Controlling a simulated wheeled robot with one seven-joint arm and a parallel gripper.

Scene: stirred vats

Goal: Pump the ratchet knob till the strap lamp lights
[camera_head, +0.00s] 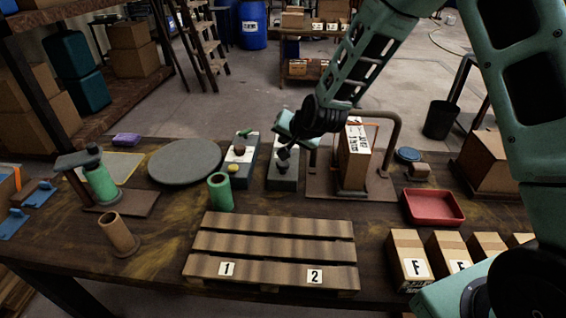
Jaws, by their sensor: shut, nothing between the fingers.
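My gripper (285,152) is shut and empty. It points down just above a small grey station with a white top (283,184), at the back middle of the table. A dark knob (282,166) shows on that station, close below the fingertips; I cannot tell whether they touch. A second grey station (236,180) to its left carries a green lever, a brown round knob and a yellow button. A labelled carton (352,158) with a white strip stands under a brown arched frame to the right. I cannot pick out a lit strap lamp.
A slatted pallet (270,243) marked 1 and 2 lies in front. A green cup (220,192), a round grey disc (184,162) and a brown cup (118,234) are left. A red tray (433,207) and several cartons (408,256) marked F are right.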

